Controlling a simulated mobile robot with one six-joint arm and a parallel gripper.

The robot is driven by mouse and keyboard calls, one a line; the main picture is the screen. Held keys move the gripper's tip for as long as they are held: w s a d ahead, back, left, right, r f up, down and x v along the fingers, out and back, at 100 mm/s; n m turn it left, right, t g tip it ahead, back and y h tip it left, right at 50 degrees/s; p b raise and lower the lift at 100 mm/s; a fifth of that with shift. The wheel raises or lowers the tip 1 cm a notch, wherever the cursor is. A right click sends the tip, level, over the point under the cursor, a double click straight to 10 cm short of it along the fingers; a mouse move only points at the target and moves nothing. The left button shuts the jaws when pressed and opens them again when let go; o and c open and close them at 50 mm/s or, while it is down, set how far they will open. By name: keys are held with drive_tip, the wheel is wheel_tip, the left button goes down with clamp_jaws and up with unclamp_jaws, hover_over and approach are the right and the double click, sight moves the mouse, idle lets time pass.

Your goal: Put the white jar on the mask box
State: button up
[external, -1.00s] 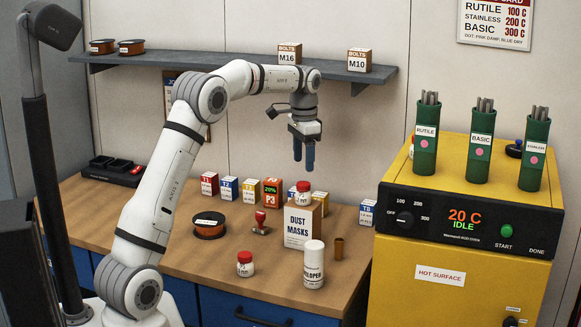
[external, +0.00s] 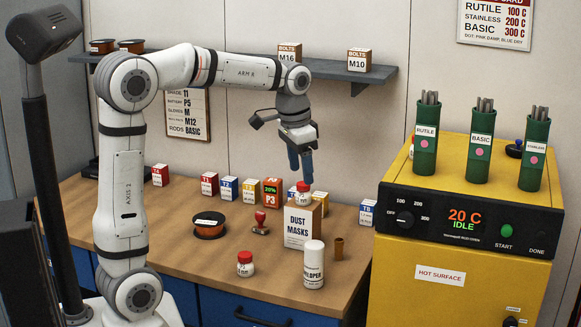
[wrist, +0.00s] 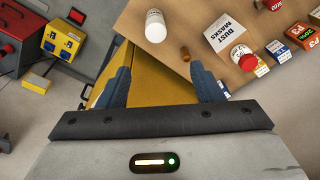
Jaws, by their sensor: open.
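A white jar with a red lid (external: 303,196) stands on top of the kraft-and-white dust mask box (external: 298,228). In the wrist view this jar (wrist: 241,52) shows at the box's top end, beside its printed face (wrist: 226,32).
A tall white developer can (external: 313,266) stands right in front of the box, with a small brown cup (external: 339,248) beside it. A red stamp (external: 260,223), an orange spool (external: 209,225) and a row of small boxes lie left and behind. The yellow oven (external: 455,255) stands at right.

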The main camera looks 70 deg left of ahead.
drive_tip(key=s+d+f+t, duration=0.1)
drive_tip(key=s+d+f, duration=0.3)
drive_tip(key=s, duration=0.5)
drive_tip(key=s+d+f, duration=0.4)
drive_tip(key=s+d, duration=0.4)
drive_tip(key=s, duration=0.1)
drive_tip(key=shift+s+d+t, duration=0.25)
drive_tip(key=shift+d+t, duration=0.1)
drive_tip(key=shift+t, duration=0.05)
